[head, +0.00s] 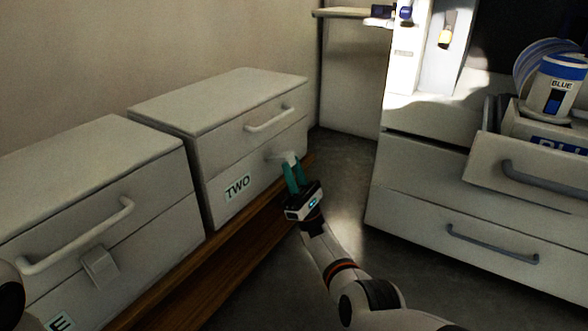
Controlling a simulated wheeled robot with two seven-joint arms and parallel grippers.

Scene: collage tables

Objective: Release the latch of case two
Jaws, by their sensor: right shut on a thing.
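Case two (222,137) is a pale box with a "TWO" label (238,187) on its front and a bar handle (269,119) on its lid. Its latch (285,157) is a small pale piece below the handle, partly hidden by my right gripper. My right gripper (291,169) has teal fingers and is shut on the latch. The lid of case two looks closed. My left gripper is not in view; only a piece of my left arm shows at the lower left edge.
Another pale case (95,170) with a handle and a hanging latch (100,267) stands at left. Both cases sit on a wooden shelf (225,245).

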